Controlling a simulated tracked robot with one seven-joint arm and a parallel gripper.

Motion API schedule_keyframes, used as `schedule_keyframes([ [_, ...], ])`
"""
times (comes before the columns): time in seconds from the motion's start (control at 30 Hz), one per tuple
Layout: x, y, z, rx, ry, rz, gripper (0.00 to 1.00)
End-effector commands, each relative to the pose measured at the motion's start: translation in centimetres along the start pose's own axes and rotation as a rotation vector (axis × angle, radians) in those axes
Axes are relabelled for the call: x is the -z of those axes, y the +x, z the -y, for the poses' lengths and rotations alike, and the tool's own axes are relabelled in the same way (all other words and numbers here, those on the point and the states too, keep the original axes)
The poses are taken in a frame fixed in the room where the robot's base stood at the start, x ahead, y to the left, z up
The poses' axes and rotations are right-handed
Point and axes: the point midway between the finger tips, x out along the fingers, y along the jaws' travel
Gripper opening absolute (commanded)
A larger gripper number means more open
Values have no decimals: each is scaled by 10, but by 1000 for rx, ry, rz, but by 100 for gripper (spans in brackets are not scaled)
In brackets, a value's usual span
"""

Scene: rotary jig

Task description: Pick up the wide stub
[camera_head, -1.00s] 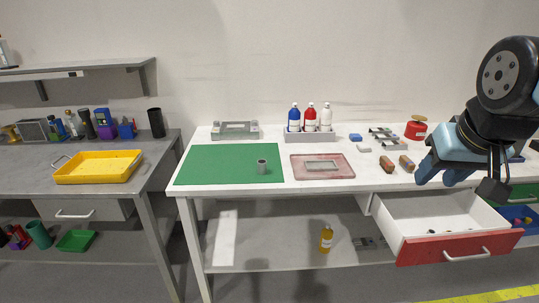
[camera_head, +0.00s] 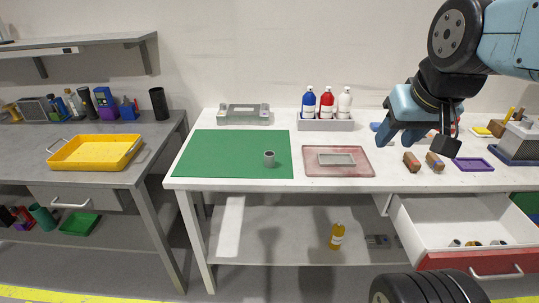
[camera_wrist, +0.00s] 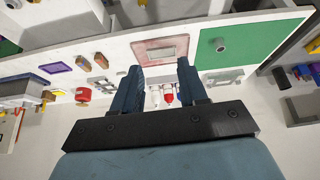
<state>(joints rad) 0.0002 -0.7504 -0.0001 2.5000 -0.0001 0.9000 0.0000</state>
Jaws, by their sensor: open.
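A short grey cylinder with a dark hollow top (camera_head: 269,158), which looks like the wide stub, stands upright on the right part of the green mat (camera_head: 225,150). It also shows in the wrist view (camera_wrist: 221,45), on the mat at the upper right. My gripper (camera_head: 402,138) is open and empty in the air above the right half of the white table, well to the right of the stub. In the wrist view my two blue fingers (camera_wrist: 160,68) stand apart with nothing between them.
A pink tray (camera_head: 365,166) with a grey plate lies right of the mat. Bottles in a grey holder (camera_head: 325,125) and a grey fixture (camera_head: 243,116) stand behind. An open red-fronted drawer (camera_head: 470,262) juts out at the front right. The air above the mat is clear.

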Motion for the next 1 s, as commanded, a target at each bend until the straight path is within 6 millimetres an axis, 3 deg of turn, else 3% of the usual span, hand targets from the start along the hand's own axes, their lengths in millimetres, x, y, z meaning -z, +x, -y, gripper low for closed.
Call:
schedule_keyframes([
  [0.17,2,4,4,16,21,18,59],
  [0.27,5,15,20,51,71,60,68],
  [0.7,36,98,88,326,549,385,69],
  [1.0,66,159,120,486,948,597,69],
])
